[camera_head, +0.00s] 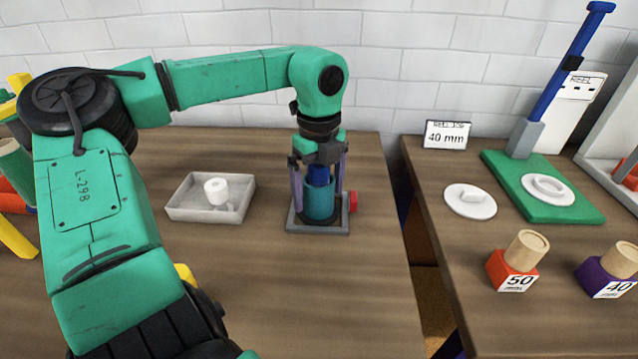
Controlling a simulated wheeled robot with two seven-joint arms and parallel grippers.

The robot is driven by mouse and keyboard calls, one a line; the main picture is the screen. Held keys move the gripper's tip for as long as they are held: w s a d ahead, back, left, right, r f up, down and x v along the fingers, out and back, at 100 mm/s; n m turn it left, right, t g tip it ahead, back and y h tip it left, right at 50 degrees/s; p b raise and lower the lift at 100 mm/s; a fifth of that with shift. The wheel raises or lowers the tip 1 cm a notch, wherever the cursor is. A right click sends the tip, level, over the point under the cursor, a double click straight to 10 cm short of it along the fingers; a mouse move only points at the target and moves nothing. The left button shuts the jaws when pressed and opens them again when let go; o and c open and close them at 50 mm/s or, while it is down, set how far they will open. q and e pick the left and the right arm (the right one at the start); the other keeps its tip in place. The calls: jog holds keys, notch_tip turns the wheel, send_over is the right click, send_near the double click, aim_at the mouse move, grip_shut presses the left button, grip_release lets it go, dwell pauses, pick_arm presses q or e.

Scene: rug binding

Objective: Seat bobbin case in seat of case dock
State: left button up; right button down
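The case dock (322,229) stands on the left table, with a square grey base and a red knob (353,202) on its right side. A teal cylinder (319,204) stands upright over the base, with a narrower blue part (318,173) on top. I cannot tell which of these is the bobbin case, or whether it is fully down in its seat. My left gripper (319,190) points straight down over the dock, its fingers on either side of the blue and teal parts. Whether the fingers touch them is unclear. My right gripper is out of view.
A grey tray (183,212) holding a white spool (216,190) lies left of the dock. Across a gap, the right table holds a white disc (470,208), a green stand (575,211), blocks labelled 50 (514,273) and 40 (606,282), and a 40 mm sign (447,135).

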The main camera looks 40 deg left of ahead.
pick_arm(q)
notch_tip(320, 180, up, 12)
jog(key=shift+r+p, duration=0.2)
jog(key=shift+p, duration=0.5)
jog(key=shift+f, duration=0.1)
